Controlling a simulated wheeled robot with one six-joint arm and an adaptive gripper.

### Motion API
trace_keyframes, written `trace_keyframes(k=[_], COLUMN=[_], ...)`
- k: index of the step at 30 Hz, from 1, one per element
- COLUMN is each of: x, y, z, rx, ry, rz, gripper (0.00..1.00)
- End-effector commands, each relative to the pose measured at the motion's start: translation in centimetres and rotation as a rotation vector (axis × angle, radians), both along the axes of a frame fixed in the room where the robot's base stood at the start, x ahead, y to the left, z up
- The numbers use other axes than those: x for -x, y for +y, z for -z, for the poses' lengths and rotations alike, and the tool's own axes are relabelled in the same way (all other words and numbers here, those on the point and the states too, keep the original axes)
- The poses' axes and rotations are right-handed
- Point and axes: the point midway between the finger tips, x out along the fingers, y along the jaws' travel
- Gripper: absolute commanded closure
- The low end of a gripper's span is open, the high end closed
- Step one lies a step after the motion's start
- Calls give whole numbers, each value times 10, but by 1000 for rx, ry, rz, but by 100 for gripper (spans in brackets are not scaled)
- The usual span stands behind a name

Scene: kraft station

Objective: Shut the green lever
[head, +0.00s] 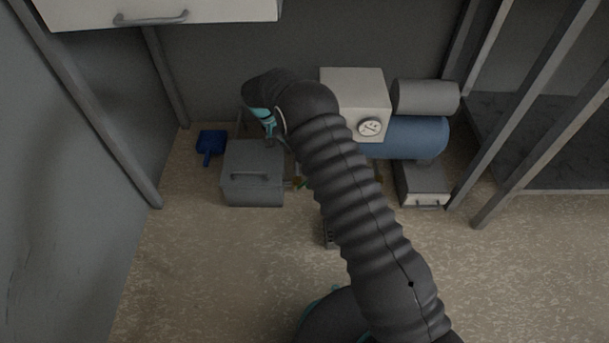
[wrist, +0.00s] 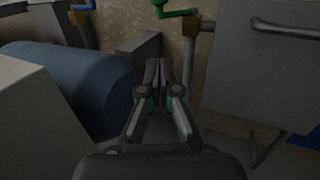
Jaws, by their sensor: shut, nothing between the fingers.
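The green lever (wrist: 177,13) shows at the top of the wrist view, joined to a brass-coloured valve (wrist: 191,24) on a grey pipe. In the head view only a small green piece (head: 304,184) shows, between the grey box and my arm. My arm hides most of it. My gripper (wrist: 159,66) is shut and empty, with the lever beyond its fingertips and apart from them. In the head view my gripper (head: 271,142) is partly visible behind the grey box.
A blue lever (wrist: 84,5) is on another pipe. A grey box with a handle (head: 253,176) stands left of the green lever. A blue tank (head: 412,138), a grey cylinder (head: 425,97) and a white box with a gauge (head: 355,91) stand to the right.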

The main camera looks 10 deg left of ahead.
Motion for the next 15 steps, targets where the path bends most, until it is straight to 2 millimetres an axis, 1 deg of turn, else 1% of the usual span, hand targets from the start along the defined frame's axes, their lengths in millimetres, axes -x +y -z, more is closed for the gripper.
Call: trace_keyframes(k=[4,7,11,15], x=[0,0,1,2], y=[-2,-6,-14,-25], z=[3,12,30,55], rx=[0,1,1,1], ry=[0,2,2,3], rz=[1,2,2,2], gripper=[100,100,100,100])
